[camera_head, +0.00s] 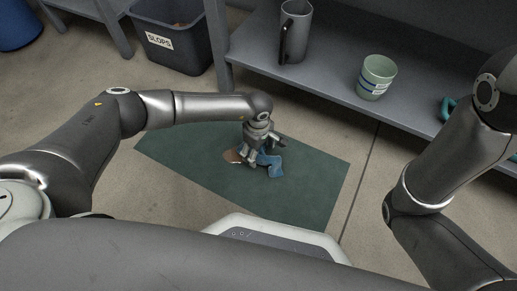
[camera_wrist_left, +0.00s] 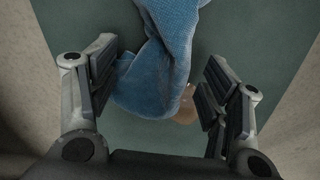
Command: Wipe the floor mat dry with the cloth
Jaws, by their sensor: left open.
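The green floor mat (camera_head: 305,180) lies flat on the floor in front of me. The blue cloth (camera_head: 270,162) lies crumpled near the middle of the mat. In the left wrist view the cloth (camera_wrist_left: 165,60) sits partly between the fingers. My left gripper (camera_head: 263,158) points down over the cloth, open, with its fingers on either side of it.
A grey shelf (camera_head: 330,80) beyond the mat holds a grey metal jug (camera_head: 294,32), a pale green cup (camera_head: 376,77) and a teal item (camera_head: 447,107). A dark bin labelled SLOPS (camera_head: 175,45) stands at the back left. A blue container (camera_head: 18,25) stands at far left.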

